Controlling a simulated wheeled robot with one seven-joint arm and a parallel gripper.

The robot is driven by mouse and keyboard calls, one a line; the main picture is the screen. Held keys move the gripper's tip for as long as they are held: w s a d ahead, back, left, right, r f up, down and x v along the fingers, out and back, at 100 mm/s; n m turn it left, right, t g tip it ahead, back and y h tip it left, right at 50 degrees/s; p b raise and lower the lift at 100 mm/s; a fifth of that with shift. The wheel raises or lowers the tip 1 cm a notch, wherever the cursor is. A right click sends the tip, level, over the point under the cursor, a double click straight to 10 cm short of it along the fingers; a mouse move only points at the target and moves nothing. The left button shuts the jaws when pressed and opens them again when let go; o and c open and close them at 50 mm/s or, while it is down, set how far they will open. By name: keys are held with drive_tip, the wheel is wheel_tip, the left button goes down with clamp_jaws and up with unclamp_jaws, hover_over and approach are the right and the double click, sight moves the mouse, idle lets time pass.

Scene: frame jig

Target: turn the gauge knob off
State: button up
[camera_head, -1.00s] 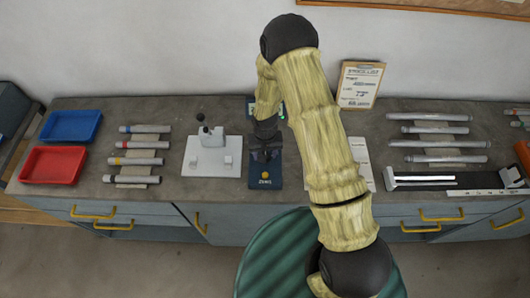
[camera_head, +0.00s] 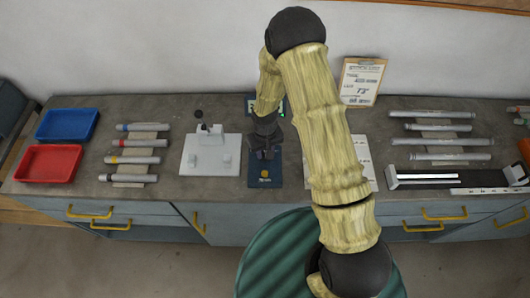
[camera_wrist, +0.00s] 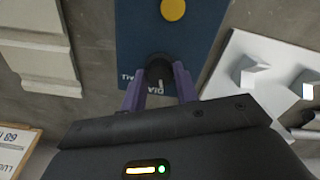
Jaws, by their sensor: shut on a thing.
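The gauge is a dark blue plate on the bench, with a yellow round button (camera_head: 265,174) near its front edge. In the wrist view the blue plate (camera_wrist: 205,30) carries the yellow button (camera_wrist: 173,9) and a dark round knob (camera_wrist: 158,72) with a pale mark, next to partly covered white lettering. My gripper (camera_wrist: 160,92) has its two purple fingers shut on the knob, one on each side. In the head view my gripper (camera_head: 264,152) is over the middle of the plate and hides the knob.
A white jig block (camera_head: 211,155) stands just left of the plate. Red (camera_head: 49,163) and blue (camera_head: 67,125) trays and several tubes lie further left. A clipboard (camera_head: 361,81) leans at the back; more tubes and a black rail fixture (camera_head: 455,177) are at right.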

drive_tip(key=n+b, duration=0.2)
drive_tip(key=n, duration=0.2)
drive_tip(key=shift+w+n, duration=0.15)
drive_tip(key=shift+n, duration=0.15)
drive_tip(key=n+b, duration=0.1)
drive_tip(key=n, duration=0.3)
drive_tip(key=shift+a+r+n, duration=0.1)
drive_tip(key=shift+n, duration=0.2)
drive_tip(key=o, duration=1)
wheel_tip(320, 180, up, 17)
drive_tip(key=b, duration=0.3)
drive_tip(key=shift+r, duration=0.15)
